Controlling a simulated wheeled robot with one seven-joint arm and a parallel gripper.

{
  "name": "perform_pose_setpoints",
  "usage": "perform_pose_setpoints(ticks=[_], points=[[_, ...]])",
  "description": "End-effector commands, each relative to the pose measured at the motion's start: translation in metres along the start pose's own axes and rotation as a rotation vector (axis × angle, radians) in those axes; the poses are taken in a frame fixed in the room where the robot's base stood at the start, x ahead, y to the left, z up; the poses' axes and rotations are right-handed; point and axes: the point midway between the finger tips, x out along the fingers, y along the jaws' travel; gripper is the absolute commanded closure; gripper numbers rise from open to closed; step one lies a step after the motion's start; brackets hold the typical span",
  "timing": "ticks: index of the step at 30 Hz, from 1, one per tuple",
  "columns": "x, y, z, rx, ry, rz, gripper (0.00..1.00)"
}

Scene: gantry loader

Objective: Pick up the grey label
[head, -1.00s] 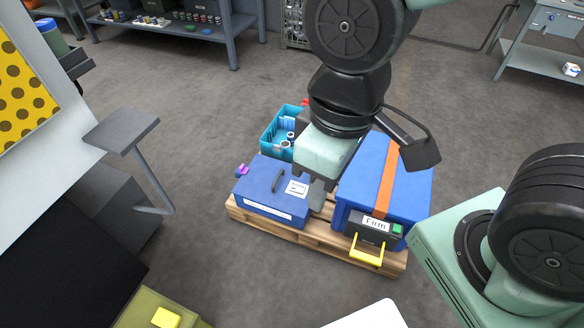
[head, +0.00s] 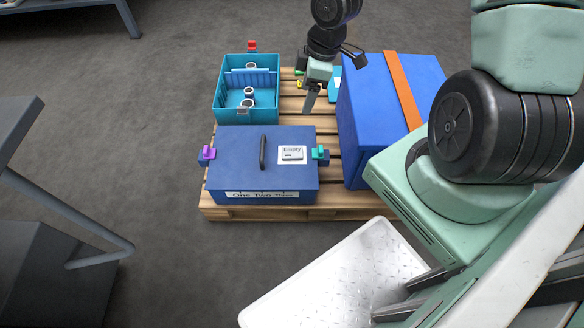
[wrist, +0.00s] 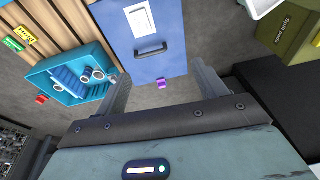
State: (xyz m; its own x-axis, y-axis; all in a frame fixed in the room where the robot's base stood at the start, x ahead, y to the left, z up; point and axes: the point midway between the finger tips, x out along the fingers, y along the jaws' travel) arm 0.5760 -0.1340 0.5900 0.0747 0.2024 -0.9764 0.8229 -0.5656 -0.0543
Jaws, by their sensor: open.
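A pale label with dark print (head: 292,154) lies flat on the lid of the blue box (head: 235,155), right of its dark handle. It looks white with a greyish patch. It also shows in the wrist view (wrist: 141,22), where it is too small to read. A second pale label, "One Two Three" (head: 262,195), is on the box's front face. My gripper (head: 308,108) is above the pallet, behind the box's right part and apart from both labels. In the wrist view my gripper (wrist: 161,82) has its fingers wide apart with nothing between them.
The wooden pallet (head: 345,205) also carries a teal crate (head: 218,100) with grey rings and a tall blue case with an orange strap (head: 403,90). Purple (head: 208,153) and teal (head: 320,153) clips flank the box. A grey stand (head: 70,220) is left; floor between is clear.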

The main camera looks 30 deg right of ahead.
Motion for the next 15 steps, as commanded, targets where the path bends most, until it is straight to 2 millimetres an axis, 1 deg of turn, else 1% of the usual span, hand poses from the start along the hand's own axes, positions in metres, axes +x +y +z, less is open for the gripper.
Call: perform_pose_setpoints(ticks=[1,3,4,6,9,13,15], points=[[0.041,0.013,0.020,0.001,0.034,-0.004,0.29],[0.066,0.025,0.037,-0.017,0.077,0.003,0.29],[0.075,0.029,0.043,-0.023,0.094,0.007,0.29],[0.092,0.038,0.054,-0.037,0.128,0.017,0.29],[0.107,0.045,0.065,-0.051,0.162,0.029,0.29],[0.118,0.049,0.070,-0.060,0.181,0.037,0.29],[0.128,0.050,0.069,-0.062,0.183,0.038,0.29]])
